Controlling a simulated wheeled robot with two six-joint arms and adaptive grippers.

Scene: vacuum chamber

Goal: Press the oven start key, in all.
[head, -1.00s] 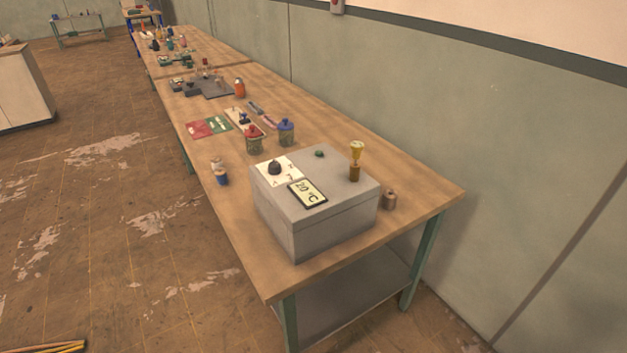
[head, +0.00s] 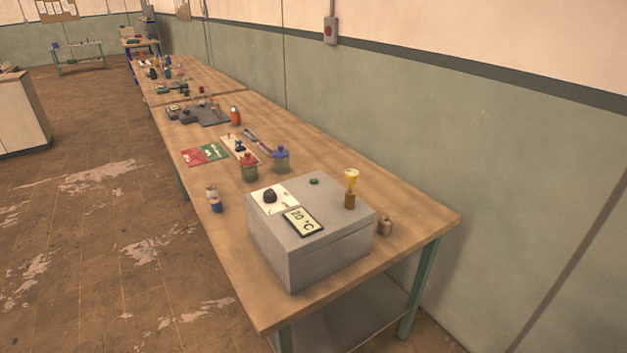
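The oven is a grey box (head: 330,262) on the near end of the long wooden table. On its top are a white panel with a black knob (head: 269,195), a display (head: 302,221) that reads 20 °C, a small green key (head: 314,181) towards the back, and a brass fitting with a yellow top (head: 350,188) at the right. I cannot tell for sure that the green key is the start key. Neither of my grippers is in the head view.
The wooden table (head: 375,187) runs away along the wall. A red wall button box (head: 330,30) hangs above.

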